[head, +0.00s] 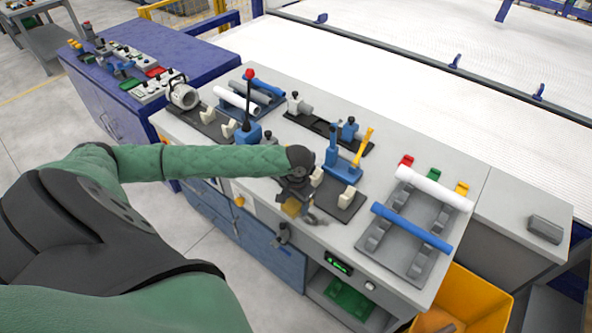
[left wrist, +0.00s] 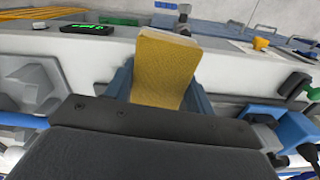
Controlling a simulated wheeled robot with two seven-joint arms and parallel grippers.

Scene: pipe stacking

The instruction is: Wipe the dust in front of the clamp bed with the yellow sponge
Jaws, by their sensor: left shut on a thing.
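The yellow sponge (head: 291,208) is at the front edge of the worktop, partly hidden under my left gripper (head: 297,200). In the left wrist view the sponge (left wrist: 165,72) stands out from between the fingers of my left gripper (left wrist: 160,95), which is shut on it. The clamp bed (head: 344,205), a dark plate with a blue clamp (head: 340,160) and pale jaws, lies just behind and right of the gripper. A greyish patch beside the sponge may be dust; I cannot tell. Whether the sponge touches the worktop is unclear. My right gripper is not in view.
A grey rack (head: 405,245) with a blue pipe (head: 411,227) and a white pipe (head: 434,188) stands to the right. A red-knobbed lever (head: 249,76) rises behind my left arm. A yellow bin (head: 470,300) is below at right. The worktop's front strip is narrow.

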